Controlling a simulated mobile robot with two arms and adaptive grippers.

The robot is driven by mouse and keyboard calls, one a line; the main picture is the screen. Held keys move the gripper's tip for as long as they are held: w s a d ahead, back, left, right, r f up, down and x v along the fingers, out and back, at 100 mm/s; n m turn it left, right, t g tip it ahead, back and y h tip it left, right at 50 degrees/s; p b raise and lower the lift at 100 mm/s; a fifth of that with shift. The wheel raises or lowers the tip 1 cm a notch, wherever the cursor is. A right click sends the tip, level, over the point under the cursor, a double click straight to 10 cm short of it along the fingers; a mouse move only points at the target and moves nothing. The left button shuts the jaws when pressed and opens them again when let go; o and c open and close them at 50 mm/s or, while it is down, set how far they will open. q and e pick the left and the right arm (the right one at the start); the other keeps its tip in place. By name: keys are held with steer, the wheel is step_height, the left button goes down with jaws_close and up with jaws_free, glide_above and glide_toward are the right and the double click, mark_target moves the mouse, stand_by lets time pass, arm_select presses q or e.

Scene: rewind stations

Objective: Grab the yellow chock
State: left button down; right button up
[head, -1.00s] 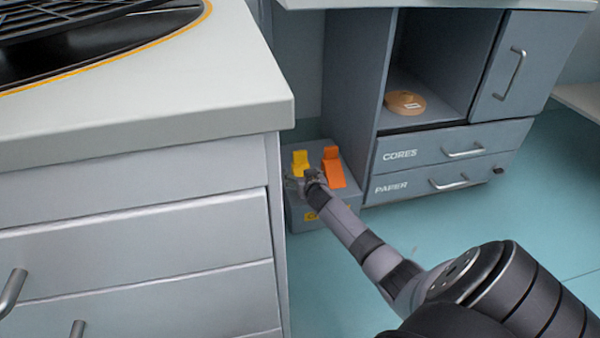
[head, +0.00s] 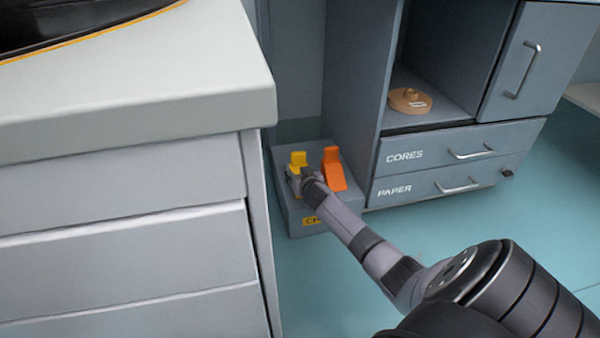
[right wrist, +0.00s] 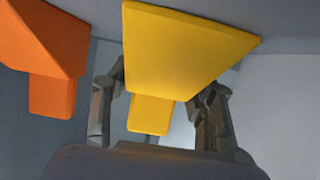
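The yellow chock (head: 298,158) sits on top of a grey box (head: 307,215) on the floor, left of an orange chock (head: 333,168). My right gripper (head: 298,178) is at the near side of the yellow chock. In the right wrist view the yellow chock (right wrist: 185,50) fills the upper middle. The fingers of my right gripper (right wrist: 160,88) are spread on both sides of it, with its narrow end between them. The gripper looks open; the chock partly covers the fingertips, so contact cannot be told. My left gripper is not in view.
The orange chock shows close on the left in the right wrist view (right wrist: 45,50). A pale-topped drawer counter (head: 130,100) stands left of the box. A grey cabinet (head: 440,165) with a tan disc (head: 410,100) on its shelf stands right. Floor (head: 430,260) at right is clear.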

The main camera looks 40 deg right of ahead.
steer(key=c, duration=0.9)
steer(key=shift+r, duration=0.1)
